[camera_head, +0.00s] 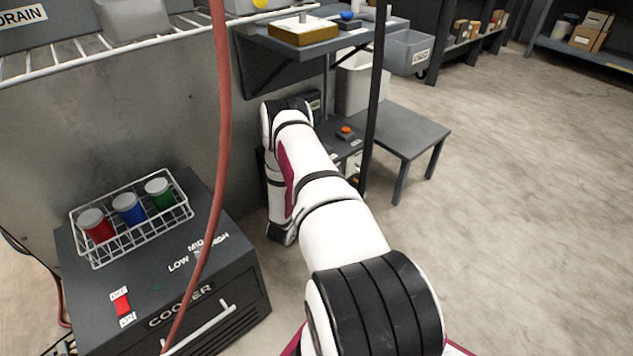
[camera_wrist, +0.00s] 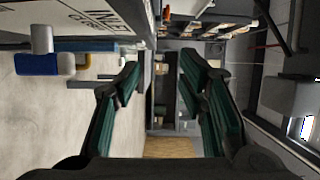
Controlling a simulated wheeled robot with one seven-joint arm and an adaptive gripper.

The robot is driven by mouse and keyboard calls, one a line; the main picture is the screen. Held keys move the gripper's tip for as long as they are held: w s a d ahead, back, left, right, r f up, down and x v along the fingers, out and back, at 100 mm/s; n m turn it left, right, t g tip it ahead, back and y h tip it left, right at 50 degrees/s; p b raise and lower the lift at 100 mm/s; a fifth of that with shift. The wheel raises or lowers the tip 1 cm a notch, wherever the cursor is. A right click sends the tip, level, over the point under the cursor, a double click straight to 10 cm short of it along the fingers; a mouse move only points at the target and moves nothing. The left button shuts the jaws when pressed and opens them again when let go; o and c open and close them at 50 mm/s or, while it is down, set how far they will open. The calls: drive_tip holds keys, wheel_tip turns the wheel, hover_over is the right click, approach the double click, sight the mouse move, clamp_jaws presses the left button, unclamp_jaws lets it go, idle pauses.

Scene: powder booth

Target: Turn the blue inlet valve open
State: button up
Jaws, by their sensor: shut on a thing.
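In the wrist view, a blue part joined to a light grey stem (camera_wrist: 45,63), seemingly the blue inlet valve's handle, shows at upper left, beside a white plate lettered INLET (camera_wrist: 100,15). My gripper (camera_wrist: 157,75) has its two dark green-padded fingers at the middle of that view, to the right of the blue part. The blue part does not visibly lie between the pads. In the camera_head view my arm covers the working area, and neither the gripper nor the valve can be made out there.
A dark cooler (camera_head: 150,285) carries a wire rack (camera_head: 92,262) with red, blue and green jars. A red hose (camera_head: 224,110) and a dark pole (camera_head: 376,90) stand close to my arm. A low grey table (camera_head: 405,128) is beyond. Open floor (camera_head: 520,200) is at right.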

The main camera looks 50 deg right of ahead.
drive_tip(key=s+a+r+p, duration=0.1)
drive_tip(key=s+r+p, duration=0.4)
drive_tip(key=r+p, duration=0.5)
drive_tip(key=shift+a+r+p, duration=0.2)
drive_tip(key=shift+r+p, duration=0.1)
drive_tip(key=shift+r, duration=0.75)
idle(0.7)
